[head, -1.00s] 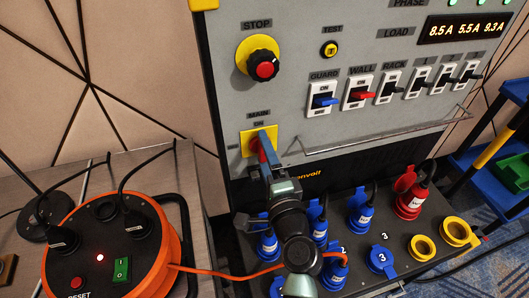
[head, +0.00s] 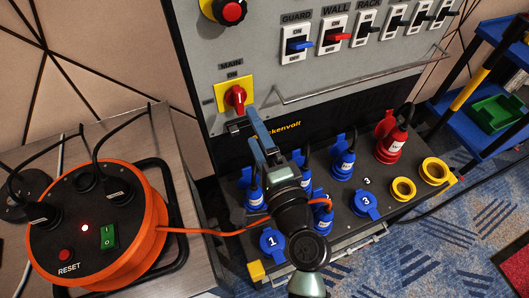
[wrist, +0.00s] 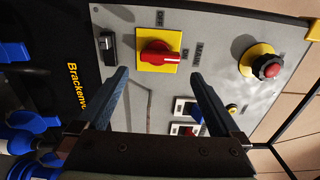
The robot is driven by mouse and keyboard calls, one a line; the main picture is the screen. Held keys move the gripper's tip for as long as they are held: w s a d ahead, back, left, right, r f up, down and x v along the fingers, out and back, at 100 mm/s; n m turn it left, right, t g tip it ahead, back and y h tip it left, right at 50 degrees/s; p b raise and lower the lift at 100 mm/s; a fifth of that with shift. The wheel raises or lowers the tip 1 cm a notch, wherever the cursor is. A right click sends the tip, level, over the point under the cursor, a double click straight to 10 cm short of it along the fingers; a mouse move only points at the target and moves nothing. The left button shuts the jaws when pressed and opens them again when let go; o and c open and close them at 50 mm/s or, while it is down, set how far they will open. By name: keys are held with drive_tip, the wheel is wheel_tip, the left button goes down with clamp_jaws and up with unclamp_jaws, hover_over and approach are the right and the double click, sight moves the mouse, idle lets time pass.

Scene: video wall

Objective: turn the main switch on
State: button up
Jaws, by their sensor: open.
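The main switch (head: 236,97) is a red rotary handle on a yellow plate, low on the grey panel. Its handle stands upright in the head view, in line with the ON label above; OFF is at the left. In the wrist view the switch (wrist: 158,52) shows with its handle lying sideways, toward the ON label. My gripper (head: 245,121) is just below and in front of the switch, apart from it. Its two blue fingers are spread and empty; the wrist view shows the gap between the fingertips (wrist: 158,76), with the switch beyond it.
A red stop button (head: 231,12) is above the switch. Guard (head: 298,45) and wall (head: 336,38) breakers and a metal rail (head: 350,84) are to its right. Blue plugs (head: 343,160) stand below. An orange cable reel (head: 150,225) sits on the left bench; a blue trolley (head: 470,110) is right.

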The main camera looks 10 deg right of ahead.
drive_tip(key=v, duration=0.5)
drive_tip(key=shift+b, duration=0.4)
drive_tip(key=w+a+r+n+t+p, duration=0.25)
drive_tip(key=r+n, duration=0.35)
drive_tip(key=r, duration=1)
drive_tip(key=w+a+r+n+t+p, duration=0.25)
drive_tip(key=r+n, duration=0.35)
drive_tip(key=r, duration=1)
drive_tip(key=s+r+n+t+h+p, duration=0.1)
drive_tip(key=s+r, duration=0.3)
drive_tip(key=r, duration=0.7)
drive_tip(key=s+r+n+t+h+p, duration=0.1)
drive_tip(key=s+r+n+t+h, duration=0.1)
drive_tip(key=r, duration=0.9)
drive_tip(key=s+t+h, duration=0.1)
drive_tip(key=s+t, duration=0.1)
drive_tip(key=s, duration=0.1)
drive_tip(key=shift+d+r+h, duration=0.2)
drive_tip(key=shift+d+h, duration=0.1)
drive_tip(key=shift+d, duration=0.1)
drive_tip(key=shift+s, duration=0.1)
